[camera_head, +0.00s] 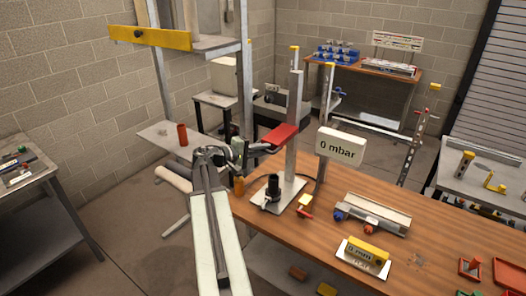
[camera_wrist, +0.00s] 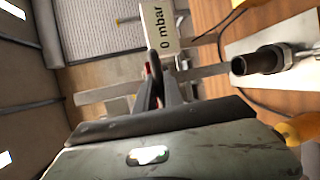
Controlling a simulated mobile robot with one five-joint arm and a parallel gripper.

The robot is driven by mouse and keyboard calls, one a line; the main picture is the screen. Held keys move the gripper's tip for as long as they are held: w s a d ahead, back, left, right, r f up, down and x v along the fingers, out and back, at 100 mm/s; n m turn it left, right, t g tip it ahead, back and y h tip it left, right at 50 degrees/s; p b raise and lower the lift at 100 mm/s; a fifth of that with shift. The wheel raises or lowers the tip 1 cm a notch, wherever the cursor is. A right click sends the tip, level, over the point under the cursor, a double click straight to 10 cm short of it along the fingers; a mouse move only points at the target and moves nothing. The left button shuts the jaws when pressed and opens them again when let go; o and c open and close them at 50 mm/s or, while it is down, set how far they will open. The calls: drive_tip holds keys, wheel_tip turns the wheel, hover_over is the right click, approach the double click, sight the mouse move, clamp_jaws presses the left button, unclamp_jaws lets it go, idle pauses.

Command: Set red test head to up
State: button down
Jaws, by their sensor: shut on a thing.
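The red test head (camera_head: 278,138) is a flat red block beside the upright metal post (camera_head: 294,125) on the wooden bench. In the head view it slants, its right end higher than its left. My gripper (camera_head: 246,152) is at its lower left end, where a short dark piece joins them. The jaws are small and partly hidden there, and look closed on the test head. In the wrist view my fingers (camera_wrist: 155,88) are close together, with a little red between them; most of the test head is hidden.
A "0 mbar" display (camera_head: 340,147) stands right of the post. A black cylindrical fitting (camera_head: 273,187) sits on the pale base plate below, also in the wrist view (camera_wrist: 262,62). An orange cylinder (camera_head: 238,186) stands at the bench's left edge. A grey rail device (camera_head: 372,213) lies right.

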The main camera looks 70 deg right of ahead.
wheel_tip(320, 180, up, 5)
drive_tip(key=p, duration=0.2)
drive_tip(key=shift+f+p, duration=0.15)
drive_tip(key=shift+p, duration=0.15)
drive_tip(key=shift+f, duration=0.2)
drive_tip(key=c, duration=1.5)
unclamp_jaws()
drive_tip(key=shift+o, duration=0.2)
drive_tip(key=p+v, duration=0.1)
drive_tip(key=v, duration=0.7)
